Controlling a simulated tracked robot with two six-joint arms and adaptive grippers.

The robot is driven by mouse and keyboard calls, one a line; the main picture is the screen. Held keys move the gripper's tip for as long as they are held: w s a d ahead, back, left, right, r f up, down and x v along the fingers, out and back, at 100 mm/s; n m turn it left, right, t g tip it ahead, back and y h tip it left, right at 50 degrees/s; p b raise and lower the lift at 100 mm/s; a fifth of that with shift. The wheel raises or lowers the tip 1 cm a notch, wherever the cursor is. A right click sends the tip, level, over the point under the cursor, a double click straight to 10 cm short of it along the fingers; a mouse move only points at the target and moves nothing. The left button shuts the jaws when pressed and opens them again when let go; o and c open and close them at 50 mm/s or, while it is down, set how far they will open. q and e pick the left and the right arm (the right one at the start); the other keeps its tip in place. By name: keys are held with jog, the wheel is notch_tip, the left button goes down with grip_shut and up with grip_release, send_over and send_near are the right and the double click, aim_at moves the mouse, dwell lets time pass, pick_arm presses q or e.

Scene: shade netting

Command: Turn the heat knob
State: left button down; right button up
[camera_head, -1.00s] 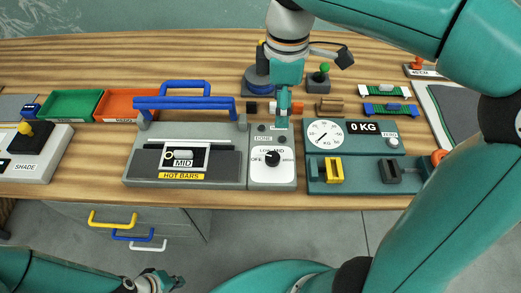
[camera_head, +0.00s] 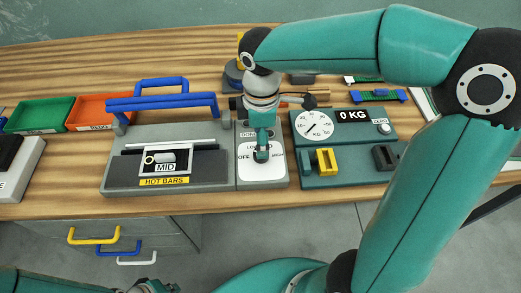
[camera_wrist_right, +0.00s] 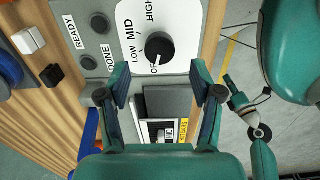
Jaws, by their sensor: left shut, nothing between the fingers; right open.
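The black heat knob (camera_wrist_right: 158,48) sits on a white dial plate (camera_head: 262,175) lettered OFF, LOW, MID and HIGH. In the right wrist view its white mark points to OFF. My right gripper (camera_head: 262,150) is over the dial in the head view and mostly covers the knob there. In the right wrist view its two fingers (camera_wrist_right: 160,80) are apart, with nothing between them; the knob appears just beyond their tips. I cannot tell whether they touch it. My left gripper (camera_head: 152,286) is at the bottom edge of the head view, below the bench, shut and partly cut off.
The hot bars unit (camera_head: 170,181) with a blue handle (camera_head: 160,104) adjoins the dial on the left. A scale (camera_head: 345,135) with a yellow block (camera_head: 325,161) stands close on the right. READY and DONE lamps (camera_wrist_right: 88,63) are beside the dial.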

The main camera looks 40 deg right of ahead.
jog(key=shift+f, duration=2.7)
jog(key=c, duration=1.1)
jog(key=shift+c, duration=0.2)
